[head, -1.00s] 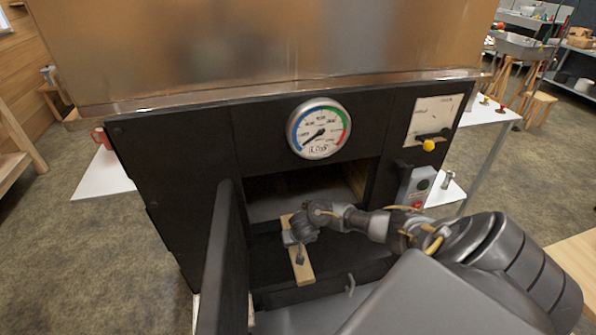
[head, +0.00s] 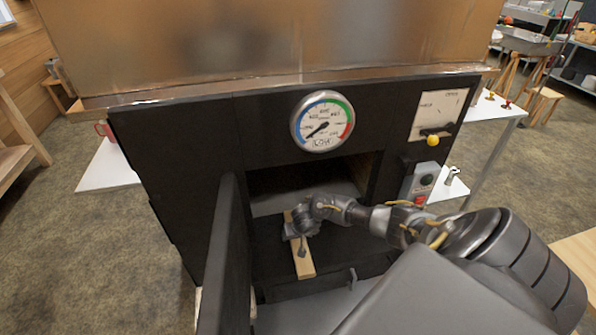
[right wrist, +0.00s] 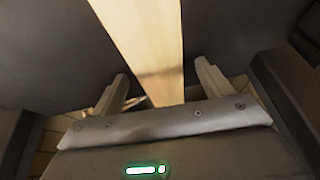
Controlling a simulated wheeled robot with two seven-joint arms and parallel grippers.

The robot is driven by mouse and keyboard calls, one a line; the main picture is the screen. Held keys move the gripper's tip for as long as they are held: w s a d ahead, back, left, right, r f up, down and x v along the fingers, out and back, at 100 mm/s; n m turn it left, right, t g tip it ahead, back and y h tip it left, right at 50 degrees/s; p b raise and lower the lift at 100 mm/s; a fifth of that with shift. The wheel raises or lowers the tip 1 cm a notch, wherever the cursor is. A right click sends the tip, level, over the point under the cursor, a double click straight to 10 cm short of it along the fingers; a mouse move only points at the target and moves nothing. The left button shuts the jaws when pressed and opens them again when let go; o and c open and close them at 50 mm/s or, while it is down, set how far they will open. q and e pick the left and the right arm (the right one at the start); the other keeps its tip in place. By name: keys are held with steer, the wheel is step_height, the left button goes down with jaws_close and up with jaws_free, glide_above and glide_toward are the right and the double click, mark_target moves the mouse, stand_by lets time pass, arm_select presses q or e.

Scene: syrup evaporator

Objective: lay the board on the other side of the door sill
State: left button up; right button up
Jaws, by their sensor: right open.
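The pale wooden board (head: 303,262) lies lengthwise across the black door sill (head: 345,258) of the evaporator's firebox opening, its near end toward me. My right gripper (head: 300,232) is over the board's upper part and hides some of it. In the right wrist view, the board (right wrist: 150,40) runs between the two spread fingers of my open right gripper (right wrist: 161,84), with a gap on each side. My left gripper is out of view.
The open black door (head: 226,260) stands just left of the board. The dark firebox opening (head: 300,182) is behind the sill. A gauge (head: 322,122) is above it, and a grey switch box (head: 420,183) is to the right.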

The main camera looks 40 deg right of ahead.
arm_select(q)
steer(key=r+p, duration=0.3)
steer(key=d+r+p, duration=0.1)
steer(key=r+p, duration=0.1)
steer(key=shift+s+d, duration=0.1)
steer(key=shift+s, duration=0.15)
arm_select(e)
steer(key=v, duration=1.1)
